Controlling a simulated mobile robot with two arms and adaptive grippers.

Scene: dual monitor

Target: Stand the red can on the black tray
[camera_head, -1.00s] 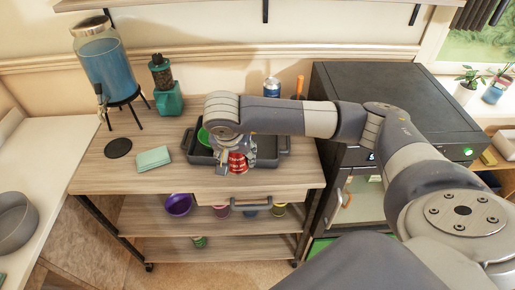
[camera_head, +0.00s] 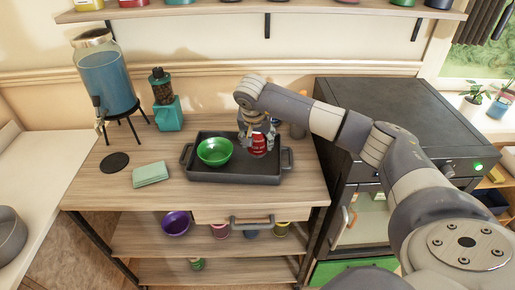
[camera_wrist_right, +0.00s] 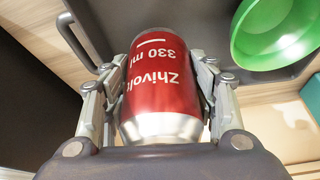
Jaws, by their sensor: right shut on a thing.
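The red can (camera_head: 258,145) is held by my right gripper (camera_head: 257,131) over the right part of the black tray (camera_head: 230,174). In the right wrist view the red can (camera_wrist_right: 162,85) sits between the two fingers of my right gripper (camera_wrist_right: 160,92), which touch its sides. The head view does not clearly show whether the can's bottom touches the tray. The can looks roughly upright. My left gripper is not in view.
A green bowl (camera_head: 214,152) stands in the left part of the tray, apart from the can. A folded green cloth (camera_head: 151,174) and a black coaster (camera_head: 114,162) lie left of the tray. A drink dispenser (camera_head: 104,75) stands at the back left. A black cabinet (camera_head: 400,115) stands right.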

